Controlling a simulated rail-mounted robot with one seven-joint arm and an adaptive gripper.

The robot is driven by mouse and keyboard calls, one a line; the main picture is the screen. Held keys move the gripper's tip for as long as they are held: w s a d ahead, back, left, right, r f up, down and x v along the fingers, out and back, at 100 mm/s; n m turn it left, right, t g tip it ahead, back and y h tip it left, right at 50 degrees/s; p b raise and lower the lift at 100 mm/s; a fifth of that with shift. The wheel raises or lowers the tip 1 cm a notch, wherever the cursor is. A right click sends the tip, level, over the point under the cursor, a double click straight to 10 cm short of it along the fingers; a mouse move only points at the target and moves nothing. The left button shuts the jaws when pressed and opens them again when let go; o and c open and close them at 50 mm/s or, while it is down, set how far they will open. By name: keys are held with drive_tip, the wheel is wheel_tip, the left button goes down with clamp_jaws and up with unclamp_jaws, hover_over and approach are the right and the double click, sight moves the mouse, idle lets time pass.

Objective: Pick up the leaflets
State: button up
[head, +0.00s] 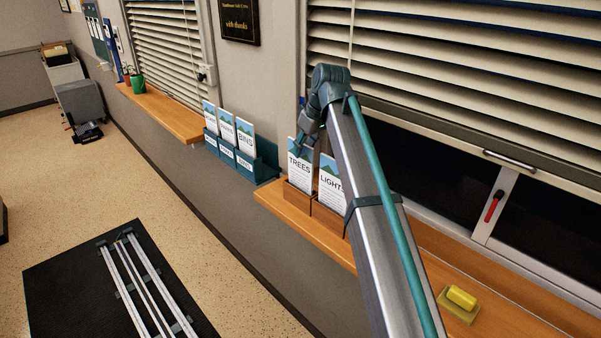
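A white leaflet with a green and blue top, marked "TREES" (299,172), stands upright in a wooden holder (297,199) on the right window sill. Beside it a leaflet marked "LIGHT" (331,185) stands in the same row, its right part hidden by my arm. A teal wall rack (264,167) to the left holds several more leaflets, one marked "BINS" (246,137). My gripper (301,150) points down at the upper part of the "TREES" leaflet and overlaps it in the picture. I cannot tell if it touches the leaflet or how far its fingers are apart.
The right wooden sill (325,240) has a yellow block on a dish (460,299) near its front right. Window blinds (450,60) and a window handle (494,206) are behind my arm. The speckled floor beside the wall is largely clear.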

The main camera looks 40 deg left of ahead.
sight(300, 174)
drive_tip(key=p+x, duration=0.1)
drive_tip(key=x, duration=0.3)
drive_tip(key=shift+s, duration=0.1)
clamp_jaws()
